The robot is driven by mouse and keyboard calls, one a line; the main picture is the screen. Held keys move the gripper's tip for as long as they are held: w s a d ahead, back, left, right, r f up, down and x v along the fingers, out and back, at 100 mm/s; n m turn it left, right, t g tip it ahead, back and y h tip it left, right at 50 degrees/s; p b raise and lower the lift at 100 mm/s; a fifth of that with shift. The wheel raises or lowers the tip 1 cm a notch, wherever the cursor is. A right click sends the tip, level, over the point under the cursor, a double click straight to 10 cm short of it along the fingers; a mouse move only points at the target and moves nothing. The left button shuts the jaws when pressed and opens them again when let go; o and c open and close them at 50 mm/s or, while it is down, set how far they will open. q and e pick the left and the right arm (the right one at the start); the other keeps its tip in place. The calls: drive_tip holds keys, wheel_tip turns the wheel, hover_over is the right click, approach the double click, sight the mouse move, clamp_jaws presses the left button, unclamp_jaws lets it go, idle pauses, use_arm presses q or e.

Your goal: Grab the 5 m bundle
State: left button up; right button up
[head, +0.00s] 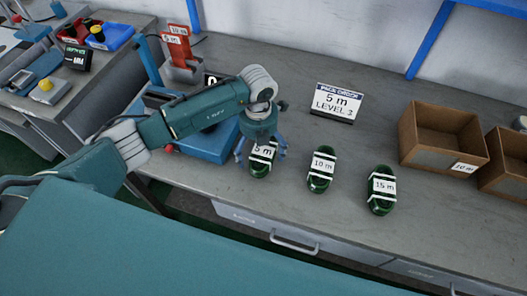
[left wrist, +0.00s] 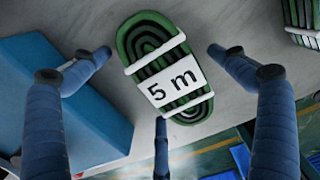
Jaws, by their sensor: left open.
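The 5 m bundle (head: 262,158) is a green coil with white bands and a "5 m" label, lying on the grey bench. In the left wrist view the bundle (left wrist: 166,68) lies between the fingers with its label facing the camera. My left gripper (head: 261,150) is above the bundle, pointing down, with its fingers spread around it. It is open, and in the left wrist view its blue fingers (left wrist: 158,80) show gaps to the bundle. My gripper hides part of the bundle in the head view. My right gripper is not seen.
The 10 m bundle (head: 320,169) and 15 m bundle (head: 382,190) lie to the right. A sign reading "5 m LEVEL 2" (head: 338,102) stands behind. A blue device (head: 208,143) is close on the left. Cardboard boxes (head: 441,139) stand at right.

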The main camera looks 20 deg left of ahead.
use_arm(q)
drive_tip(key=c, duration=1.4)
drive_tip(key=shift+c, duration=0.2)
